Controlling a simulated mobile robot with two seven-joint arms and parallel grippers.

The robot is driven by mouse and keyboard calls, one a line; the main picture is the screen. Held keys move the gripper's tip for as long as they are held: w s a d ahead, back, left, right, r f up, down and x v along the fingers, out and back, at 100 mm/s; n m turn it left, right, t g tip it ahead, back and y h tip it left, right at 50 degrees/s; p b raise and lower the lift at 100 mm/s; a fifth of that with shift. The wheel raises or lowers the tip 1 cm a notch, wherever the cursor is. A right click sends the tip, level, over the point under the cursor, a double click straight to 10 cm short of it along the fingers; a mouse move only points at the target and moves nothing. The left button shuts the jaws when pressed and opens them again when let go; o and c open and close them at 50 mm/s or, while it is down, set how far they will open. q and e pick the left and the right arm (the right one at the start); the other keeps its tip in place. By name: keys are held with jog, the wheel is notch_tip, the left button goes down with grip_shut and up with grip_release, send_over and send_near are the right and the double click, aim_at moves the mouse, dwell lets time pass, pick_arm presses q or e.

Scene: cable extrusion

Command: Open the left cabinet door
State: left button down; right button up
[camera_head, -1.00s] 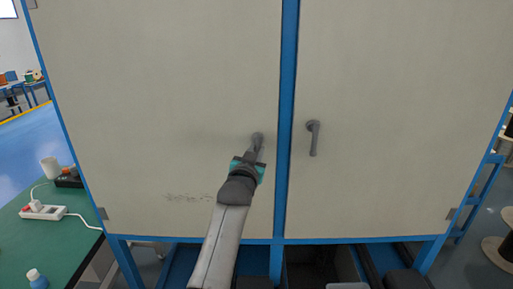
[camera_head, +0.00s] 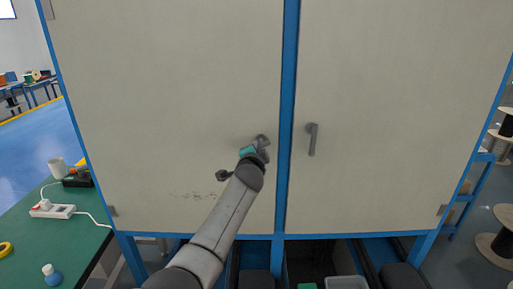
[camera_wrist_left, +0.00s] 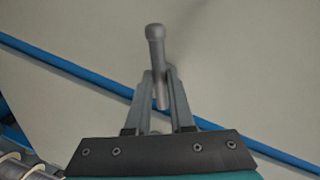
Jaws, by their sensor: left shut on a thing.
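The left cabinet door (camera_head: 150,100) is a pale panel in a blue frame and looks flush with it. Its grey lever handle (camera_head: 262,138) sits near the door's right edge, mostly covered by my left gripper (camera_head: 258,147). In the left wrist view, the two fingers of the gripper (camera_wrist_left: 160,76) are shut around the handle (camera_wrist_left: 156,45), whose rounded end sticks out past them. The handle lies across the blue post's direction there, so it looks turned from hanging straight down. My right gripper is not in view.
The right door (camera_head: 400,110) is shut, with its handle (camera_head: 312,139) hanging down beside the blue centre post (camera_head: 286,120). A green table (camera_head: 40,235) with a power strip (camera_head: 52,210) stands at the lower left. Cable spools (camera_head: 495,250) stand at the right.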

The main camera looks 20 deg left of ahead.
pick_arm(q)
jog(key=shift+r+m+g+y+p, duration=0.15)
jog(key=shift+r+m+y+p, duration=0.15)
jog(key=shift+m, duration=0.6)
jog(key=shift+r+m+g+y+p, duration=0.15)
jog(key=shift+m+p, duration=0.25)
jog(key=shift+m, duration=0.5)
jog(key=shift+f, duration=0.15)
